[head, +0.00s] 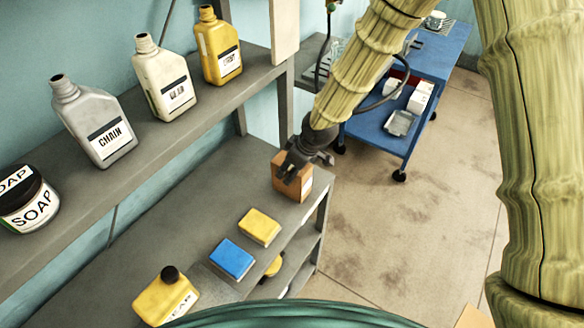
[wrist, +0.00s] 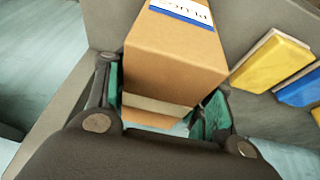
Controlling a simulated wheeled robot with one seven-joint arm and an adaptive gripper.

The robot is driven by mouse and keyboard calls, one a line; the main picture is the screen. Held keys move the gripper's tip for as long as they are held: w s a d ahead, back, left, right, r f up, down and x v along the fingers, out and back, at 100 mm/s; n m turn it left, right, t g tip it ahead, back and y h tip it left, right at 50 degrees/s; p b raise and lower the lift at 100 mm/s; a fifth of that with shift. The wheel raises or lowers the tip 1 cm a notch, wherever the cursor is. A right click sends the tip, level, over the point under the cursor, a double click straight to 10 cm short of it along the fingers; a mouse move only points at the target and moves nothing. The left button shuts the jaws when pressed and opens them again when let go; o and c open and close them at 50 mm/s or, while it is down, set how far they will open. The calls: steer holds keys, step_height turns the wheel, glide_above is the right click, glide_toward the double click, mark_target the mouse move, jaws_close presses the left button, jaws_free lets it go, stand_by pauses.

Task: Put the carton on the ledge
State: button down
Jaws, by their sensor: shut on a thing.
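The carton (head: 291,184) is a brown cardboard box at the right end of the grey lower shelf in the head view. My gripper (head: 305,155) reaches down to it from above and covers part of it. In the wrist view the carton (wrist: 170,60) lies between the two fingers of my gripper (wrist: 165,115), with a blue and white label reading "PLUG". The gripper is shut on the carton. I cannot tell whether the carton touches the shelf. The upper grey shelf, probably the ledge (head: 185,122), runs along the wall and bears several bottles.
On the upper shelf stand a grey bottle (head: 98,125), a cream bottle (head: 163,80), a yellow bottle (head: 219,50) and a soap jar (head: 28,205). Yellow (head: 259,227) and blue (head: 232,259) blocks and a yellow can (head: 165,298) sit on the lower shelf. A blue cart (head: 385,135) stands behind.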

steer(key=c, duration=0.6)
jaws_free()
steer(key=shift+o, duration=0.2)
steer(key=shift+r, duration=0.2)
steer(key=shift+b+v, duration=1.5)
steer(key=shift+v, duration=4.45)
